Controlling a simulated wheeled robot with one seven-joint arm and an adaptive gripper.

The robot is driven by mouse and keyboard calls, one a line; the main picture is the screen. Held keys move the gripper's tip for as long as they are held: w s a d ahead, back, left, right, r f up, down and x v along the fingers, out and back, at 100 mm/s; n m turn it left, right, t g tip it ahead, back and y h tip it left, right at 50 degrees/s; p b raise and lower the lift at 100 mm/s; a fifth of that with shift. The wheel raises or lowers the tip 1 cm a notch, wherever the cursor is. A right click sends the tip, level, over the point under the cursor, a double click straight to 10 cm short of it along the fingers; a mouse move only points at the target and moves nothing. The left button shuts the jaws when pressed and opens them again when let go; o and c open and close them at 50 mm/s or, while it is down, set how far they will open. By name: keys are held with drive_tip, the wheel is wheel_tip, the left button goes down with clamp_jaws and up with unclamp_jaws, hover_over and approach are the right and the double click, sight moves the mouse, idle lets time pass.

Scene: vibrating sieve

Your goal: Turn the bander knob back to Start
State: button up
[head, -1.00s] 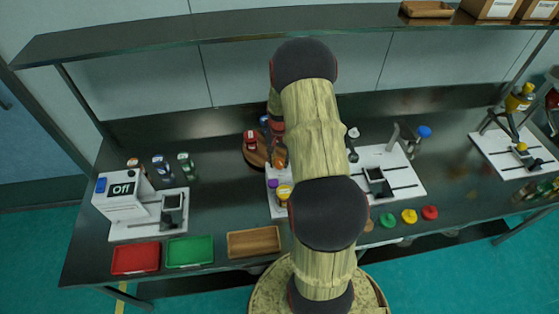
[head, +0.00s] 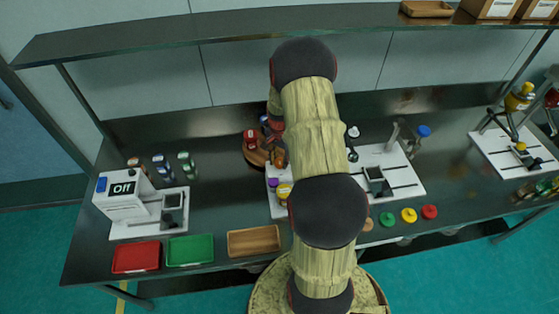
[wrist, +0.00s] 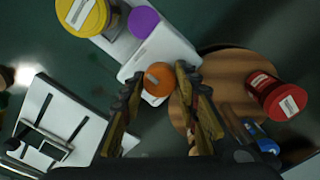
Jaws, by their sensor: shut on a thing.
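In the wrist view my gripper (wrist: 158,80) has its two fingers on either side of an orange round-topped container (wrist: 157,76), which looks held between the fingertips. A pale patch shows below its top. In the head view my gripper (head: 274,140) is mostly hidden behind my arm, and an amber container (head: 279,158) shows at its tip. I cannot make out a knob with a Start mark in either view. A white machine (head: 120,203) with a display reading Off stands at the left of the bench, with a blue part on its upper left corner.
Yellow-topped (wrist: 82,14) and purple-topped (wrist: 143,21) containers stand beside the held one. A round wooden board (wrist: 225,68) carries a red container (wrist: 275,95). Red (head: 136,257), green (head: 190,250) and wooden (head: 254,241) trays line the front edge. A shelf (head: 230,28) overhangs the back.

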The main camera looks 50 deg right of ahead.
sight(279, 161)
drive_tip(key=o, duration=1.1)
drive_tip(key=shift+o, duration=0.2)
drive_tip(key=shift+r, duration=0.1)
wheel_tip(279, 161, up, 12)
idle(0.4)
